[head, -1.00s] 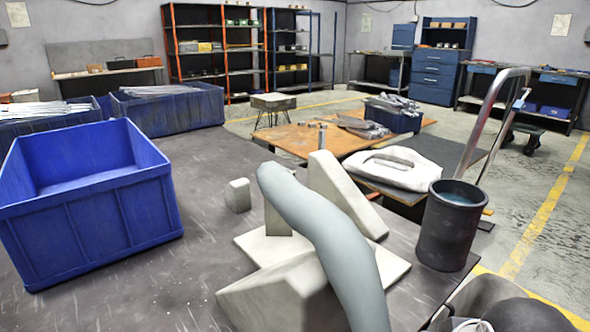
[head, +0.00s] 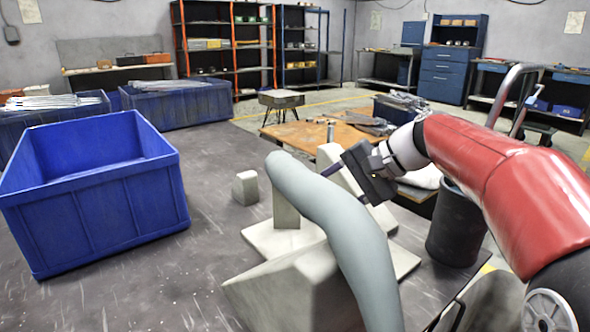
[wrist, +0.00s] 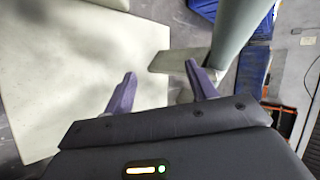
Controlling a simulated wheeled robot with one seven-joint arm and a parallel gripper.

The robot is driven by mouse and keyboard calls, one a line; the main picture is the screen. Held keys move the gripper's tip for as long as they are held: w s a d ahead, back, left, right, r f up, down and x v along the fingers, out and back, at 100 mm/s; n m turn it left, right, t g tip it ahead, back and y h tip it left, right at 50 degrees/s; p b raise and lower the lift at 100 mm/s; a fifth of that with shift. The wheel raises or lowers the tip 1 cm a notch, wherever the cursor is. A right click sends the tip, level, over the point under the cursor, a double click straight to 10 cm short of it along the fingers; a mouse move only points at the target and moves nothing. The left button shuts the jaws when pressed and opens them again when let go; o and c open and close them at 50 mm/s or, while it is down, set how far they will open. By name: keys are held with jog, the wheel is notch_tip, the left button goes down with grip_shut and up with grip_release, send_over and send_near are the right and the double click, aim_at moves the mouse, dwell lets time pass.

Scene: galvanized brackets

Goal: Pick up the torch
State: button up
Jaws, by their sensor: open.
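A thick grey-blue curved tube (head: 335,215), which seems to be the torch, leans over a pale stand (head: 283,205) on the dark table; its near end runs out of the head view. My gripper (head: 341,186) is open and empty, on the far side of the tube, which partly hides one finger. In the wrist view, the two purple fingers (wrist: 160,82) are apart with nothing between their tips. The tube (wrist: 240,35) shows there beyond the right finger, outside the jaws. Whether that finger touches it I cannot tell.
A blue crate (head: 90,215) stands at left on the table (head: 210,270). A small pale block (head: 245,188) sits behind the stand. A dark bucket (head: 453,230) stands at right, beneath my arm. The table's middle, between crate and stand, is clear.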

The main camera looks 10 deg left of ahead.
aim_at(280, 166)
jog(key=w+a+r+g+y, duration=0.1)
jog(key=w+a+g+y, duration=0.3)
jog(key=w, duration=0.6)
jog(key=shift+t+y, duration=0.3)
jog(key=shift+y, duration=0.6)
jog(key=x, duration=0.6)
jog(key=w+x, duration=0.1)
jog(key=x, duration=0.2)
jog(key=shift+a+r, duration=0.1)
jog(key=shift+a, duration=0.1)
jog(key=c, duration=1)
jog(key=shift+c, duration=0.3)
jog(key=shift+r, duration=0.1)
